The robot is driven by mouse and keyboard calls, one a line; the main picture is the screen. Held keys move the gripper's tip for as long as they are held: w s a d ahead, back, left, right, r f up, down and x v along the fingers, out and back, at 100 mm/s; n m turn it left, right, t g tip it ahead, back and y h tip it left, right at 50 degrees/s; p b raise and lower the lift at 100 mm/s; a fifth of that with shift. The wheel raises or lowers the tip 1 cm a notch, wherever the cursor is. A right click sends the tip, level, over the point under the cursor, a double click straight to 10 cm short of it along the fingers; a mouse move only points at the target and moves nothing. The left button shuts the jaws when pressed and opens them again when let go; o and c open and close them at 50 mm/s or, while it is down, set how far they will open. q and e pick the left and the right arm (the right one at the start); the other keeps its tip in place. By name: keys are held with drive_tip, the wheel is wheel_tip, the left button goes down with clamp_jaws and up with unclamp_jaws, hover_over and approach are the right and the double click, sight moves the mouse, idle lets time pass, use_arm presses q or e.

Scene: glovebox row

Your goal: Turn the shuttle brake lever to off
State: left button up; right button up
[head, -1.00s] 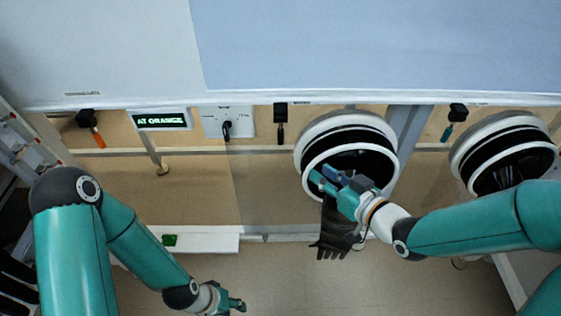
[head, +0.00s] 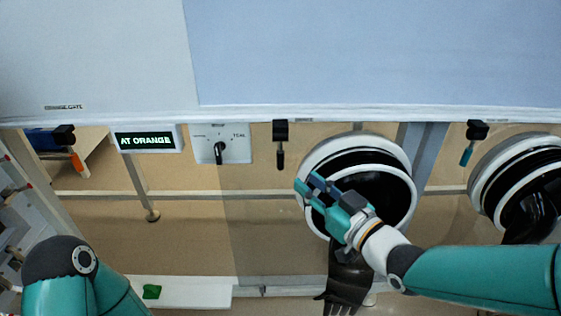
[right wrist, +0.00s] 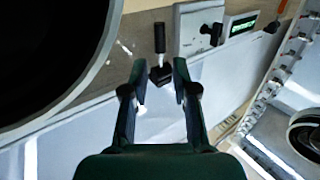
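A lever with a black handle (head: 280,158) hangs from a black block under the panel edge, between the selector knob and the glove port. No readable label shows which lever is the brake. In the right wrist view this black lever (right wrist: 160,42) shows beyond and between my fingertips, untouched. My right gripper (head: 308,187) is open and empty, in front of the left rim of the glove port, below and right of the lever. Its two spread fingers show in the right wrist view (right wrist: 160,72). My left gripper is out of view; only its arm shows at the lower left.
A selector knob (head: 219,150) and a display (head: 147,139) reading AT ORANGE are left of the lever. An orange-handled lever (head: 75,160) and a teal-handled lever (head: 466,156) hang farther out. The glove port (head: 405,170) protrudes, with a black glove (head: 347,285) hanging below.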

sight(283, 162)
drive_tip(key=x, duration=1)
drive_tip(key=shift+w+a, duration=0.15)
drive_tip(key=shift+w, duration=0.1)
clamp_jaws()
